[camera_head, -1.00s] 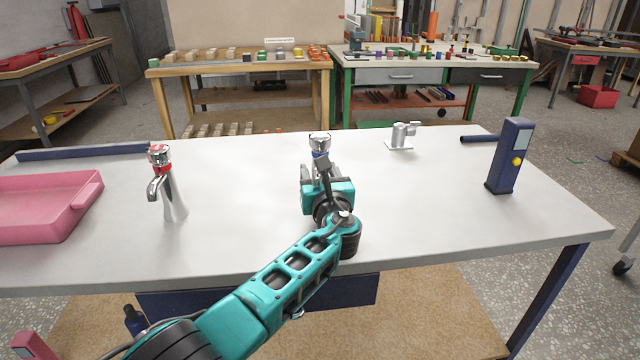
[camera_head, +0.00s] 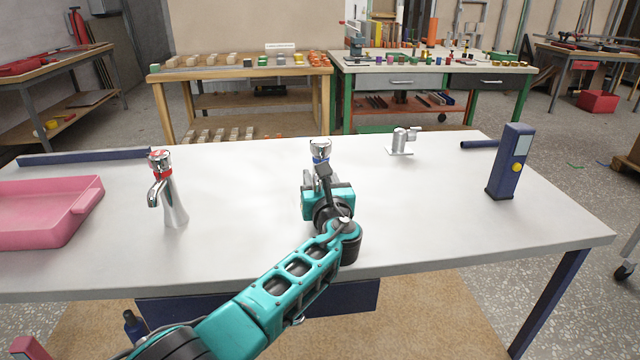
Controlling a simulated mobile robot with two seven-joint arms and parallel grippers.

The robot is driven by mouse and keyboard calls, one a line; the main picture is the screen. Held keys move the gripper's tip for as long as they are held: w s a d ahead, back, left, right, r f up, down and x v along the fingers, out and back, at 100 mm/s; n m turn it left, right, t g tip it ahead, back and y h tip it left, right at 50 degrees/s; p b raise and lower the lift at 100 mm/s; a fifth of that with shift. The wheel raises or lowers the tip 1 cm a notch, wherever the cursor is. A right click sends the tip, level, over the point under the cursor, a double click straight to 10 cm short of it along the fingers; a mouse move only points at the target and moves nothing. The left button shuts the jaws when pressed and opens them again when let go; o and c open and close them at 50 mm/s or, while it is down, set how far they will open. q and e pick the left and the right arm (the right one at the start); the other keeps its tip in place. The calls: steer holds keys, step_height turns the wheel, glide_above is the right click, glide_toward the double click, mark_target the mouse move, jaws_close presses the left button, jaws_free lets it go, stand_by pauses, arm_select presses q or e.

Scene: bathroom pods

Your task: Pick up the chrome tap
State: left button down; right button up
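Three taps stand on the white table (camera_head: 250,240). A chrome tap with a red ring (camera_head: 174,205) stands upright at the left. A chrome tap with a blue ring (camera_head: 320,147) is at the middle, its lower part hidden behind my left gripper. A smaller plain metal tap (camera_head: 401,141) on a flat plate stands at the back right. My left gripper (camera_head: 322,178) points away from me, right in front of the blue-ringed tap. Its fingers are mostly hidden by its own body, so I cannot tell whether it is open or touches the tap. My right gripper is not in view.
A pink tray (camera_head: 84,199) lies at the left edge. A dark blue post with a yellow button (camera_head: 510,162) stands at the right, near a dark bar (camera_head: 478,144). A blue strip (camera_head: 84,155) runs along the back left. The table's front right is clear.

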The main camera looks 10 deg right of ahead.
arm_select(q)
steer(key=shift+r, duration=0.65)
step_height(320, 180, up, 18)
steer(key=p, duration=0.6)
steer(key=shift+f, duration=0.15)
steer(key=shift+r+p, duration=0.3)
steer(key=shift+r, duration=0.35)
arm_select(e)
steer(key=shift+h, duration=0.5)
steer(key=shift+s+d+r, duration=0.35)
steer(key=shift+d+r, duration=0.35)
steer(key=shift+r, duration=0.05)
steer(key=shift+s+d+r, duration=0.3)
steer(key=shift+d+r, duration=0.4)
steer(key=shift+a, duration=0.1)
